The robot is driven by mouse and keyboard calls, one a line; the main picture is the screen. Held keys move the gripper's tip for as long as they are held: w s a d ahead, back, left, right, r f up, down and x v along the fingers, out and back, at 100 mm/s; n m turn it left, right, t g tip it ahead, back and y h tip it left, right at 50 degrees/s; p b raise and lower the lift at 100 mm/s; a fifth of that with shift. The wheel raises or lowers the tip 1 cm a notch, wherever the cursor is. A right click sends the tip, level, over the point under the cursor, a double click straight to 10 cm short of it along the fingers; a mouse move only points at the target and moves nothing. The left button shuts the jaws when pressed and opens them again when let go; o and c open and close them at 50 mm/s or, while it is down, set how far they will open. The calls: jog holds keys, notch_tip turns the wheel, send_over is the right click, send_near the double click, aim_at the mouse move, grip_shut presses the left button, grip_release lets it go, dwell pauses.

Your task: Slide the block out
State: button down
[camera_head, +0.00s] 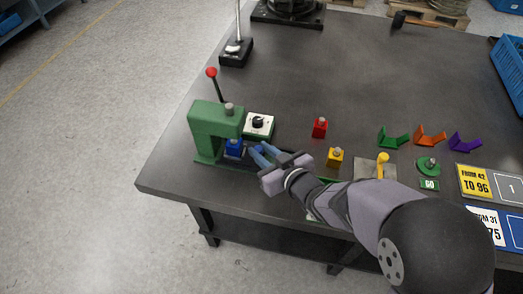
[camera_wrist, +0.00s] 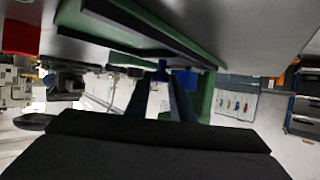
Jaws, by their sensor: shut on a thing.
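The blue block (camera_head: 234,149) sits low in the mouth of the green press (camera_head: 205,132), under its head. It has a pale knob on top. My gripper (camera_head: 256,151) reaches in from the right, with its blue-grey fingers level with the block. The jaws are shut on the blue block, at its right side. In the wrist view the blue block (camera_wrist: 183,79) shows at the fingertips (camera_wrist: 172,82), beside the green press frame (camera_wrist: 207,95). The exact contact is partly hidden by the fingers.
A white box with a black dial (camera_head: 259,125) stands close behind my fingers. A red block (camera_head: 320,128) and a yellow block (camera_head: 335,157) stand to the right. Green, orange and purple brackets lie farther right. The table's left edge is near the press. The table behind is mostly clear.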

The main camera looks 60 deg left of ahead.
jog(key=w+d+p, duration=0.2)
jog(key=w+d, duration=0.6)
jog(key=shift+w+d+r, duration=0.1)
jog(key=shift+w, duration=0.05)
jog(key=shift+w+d, duration=0.2)
jog(key=c, duration=1.5)
grip_release()
jog(key=shift+w+d, duration=0.1)
jog(key=shift+d, duration=0.05)
jog(key=shift+c, duration=0.2)
jog(key=shift+v, duration=3.6)
